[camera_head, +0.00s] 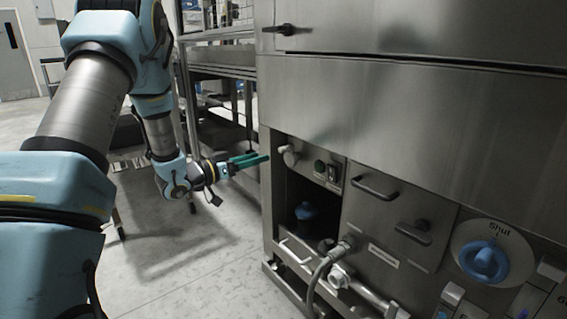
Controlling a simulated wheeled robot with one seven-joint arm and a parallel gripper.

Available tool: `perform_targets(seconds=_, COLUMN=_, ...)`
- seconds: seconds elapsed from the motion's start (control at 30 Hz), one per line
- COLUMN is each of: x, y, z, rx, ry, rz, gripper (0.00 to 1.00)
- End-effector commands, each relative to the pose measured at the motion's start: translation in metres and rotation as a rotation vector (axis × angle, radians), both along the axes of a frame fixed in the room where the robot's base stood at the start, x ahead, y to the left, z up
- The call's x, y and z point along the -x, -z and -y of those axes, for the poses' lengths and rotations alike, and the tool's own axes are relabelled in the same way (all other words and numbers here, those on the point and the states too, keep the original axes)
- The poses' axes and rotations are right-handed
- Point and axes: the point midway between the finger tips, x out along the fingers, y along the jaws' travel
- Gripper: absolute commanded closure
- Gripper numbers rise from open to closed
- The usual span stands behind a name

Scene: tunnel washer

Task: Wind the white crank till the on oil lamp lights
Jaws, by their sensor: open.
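My gripper (250,161) has teal fingers and is open, with nothing seen between them. It points right, toward the steel machine, and appears short of its front left edge. A pale, whitish knob-like part (290,156) sits at the upper left of a small panel on the machine; it may be the white crank, but its handle is not clear. To its right on this panel is a small round green part (319,166), possibly the oil lamp; I cannot tell whether it is lit. My gripper is left of the pale part and apart from it.
Below the panel is an open recess with a blue-topped part (306,211). A grey hose (322,277) and a drawer handle (376,187) stick out to the right. A blue dial (484,261) marked "Shut" is at lower right. Floor (200,265) left of the machine is clear.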

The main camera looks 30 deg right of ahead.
Motion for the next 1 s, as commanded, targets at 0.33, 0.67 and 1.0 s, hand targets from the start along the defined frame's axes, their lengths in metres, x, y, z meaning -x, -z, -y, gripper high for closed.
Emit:
perform_targets(seconds=0.33, x=-0.008, y=0.0, z=0.053, rx=0.003, ry=0.005, rz=0.003, gripper=0.43)
perform_targets(seconds=0.67, x=-0.018, y=-0.001, z=0.098, rx=0.002, ry=0.002, rz=0.001, gripper=0.43)
perform_targets(seconds=1.0, x=-0.02, y=-0.001, z=0.104, rx=0.001, ry=0.0, rz=0.0, gripper=0.43)
